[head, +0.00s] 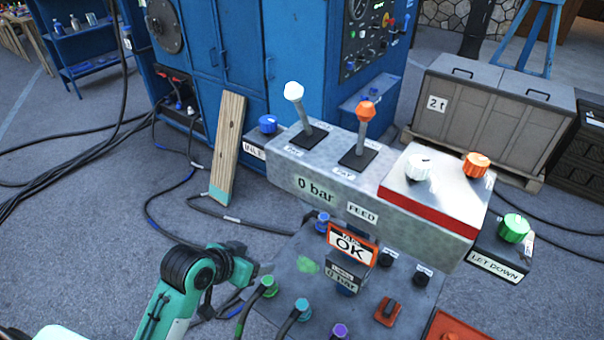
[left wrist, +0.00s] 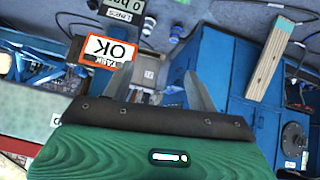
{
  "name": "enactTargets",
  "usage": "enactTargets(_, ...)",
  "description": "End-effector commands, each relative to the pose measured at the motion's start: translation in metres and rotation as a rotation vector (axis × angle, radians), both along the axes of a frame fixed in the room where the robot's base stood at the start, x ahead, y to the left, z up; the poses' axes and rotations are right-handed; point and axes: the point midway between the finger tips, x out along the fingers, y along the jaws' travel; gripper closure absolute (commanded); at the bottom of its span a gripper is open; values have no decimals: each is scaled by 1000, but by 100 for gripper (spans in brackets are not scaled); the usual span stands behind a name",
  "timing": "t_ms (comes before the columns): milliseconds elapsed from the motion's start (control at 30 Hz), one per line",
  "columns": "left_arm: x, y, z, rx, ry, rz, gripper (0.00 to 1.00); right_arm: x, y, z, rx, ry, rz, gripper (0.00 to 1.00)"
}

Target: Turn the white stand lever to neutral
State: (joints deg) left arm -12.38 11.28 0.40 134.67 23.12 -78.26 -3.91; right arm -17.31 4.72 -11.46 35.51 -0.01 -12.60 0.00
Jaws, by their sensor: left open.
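The white stand lever (head: 294,92) has a white knob and rises from a dark plate on the grey control stand (head: 325,170). It leans up and to the left in the head view. An orange-knobbed lever (head: 366,112) stands to its right, leaning slightly right. My left gripper (head: 262,270) is low at the left, in front of and below the stand, apart from both levers. It is open and empty; its fingers show in the left wrist view (left wrist: 160,85). I cannot make out the white lever in the wrist view. My right gripper is out of view.
A lower panel with knobs, hoses and an OK sign (head: 350,245) lies in front of the stand. A blue knob (head: 268,124) is left of the white lever. A wooden plank (head: 228,150) leans on the blue cabinet (head: 240,60). White and orange knobs sit at the stand's right.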

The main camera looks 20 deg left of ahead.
Motion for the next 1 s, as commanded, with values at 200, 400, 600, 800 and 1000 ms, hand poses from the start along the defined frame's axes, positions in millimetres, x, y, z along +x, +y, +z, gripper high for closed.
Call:
enactTargets(200,72,7,123,-133,-303,-87,42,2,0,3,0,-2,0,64)
enactTargets(400,108,18,233,-255,-554,-159,42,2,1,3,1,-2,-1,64)
enactTargets(600,116,27,298,-328,-697,-203,42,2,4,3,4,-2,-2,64)
enactTargets(800,122,26,313,-349,-726,-212,42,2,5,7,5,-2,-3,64)
enactTargets(1000,148,7,315,-351,-722,-211,42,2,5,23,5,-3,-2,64)
